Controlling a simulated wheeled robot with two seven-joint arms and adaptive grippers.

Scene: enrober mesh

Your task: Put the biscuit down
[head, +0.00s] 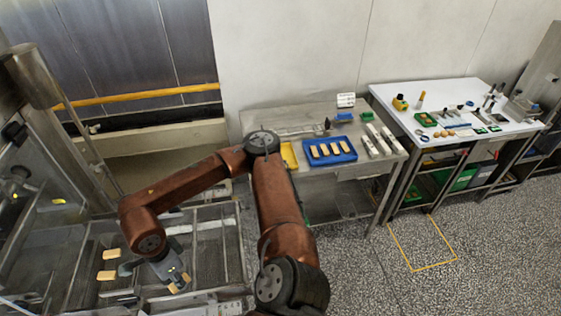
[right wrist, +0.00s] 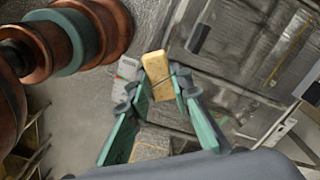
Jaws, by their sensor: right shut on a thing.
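My right gripper (head: 176,280) reaches down over the mesh belt (head: 212,240) of the enrober at the lower left of the head view. It is shut on a pale tan biscuit (head: 174,288). In the right wrist view the biscuit (right wrist: 157,70) stands out beyond the fingertips, between the two green fingers of the gripper (right wrist: 156,95). Two other biscuits, one farther back (head: 111,254) and one nearer (head: 107,275), lie to the left of the gripper. I cannot tell whether the held biscuit touches the mesh. My left gripper is not in view.
A steel table (head: 262,122) at the back holds a blue tray (head: 308,161) with several biscuits, a yellow tray (head: 289,155) and white packs. A white-topped table (head: 440,92) with small items stands to the right. Glass panels (head: 40,170) of the machine rise at the left.

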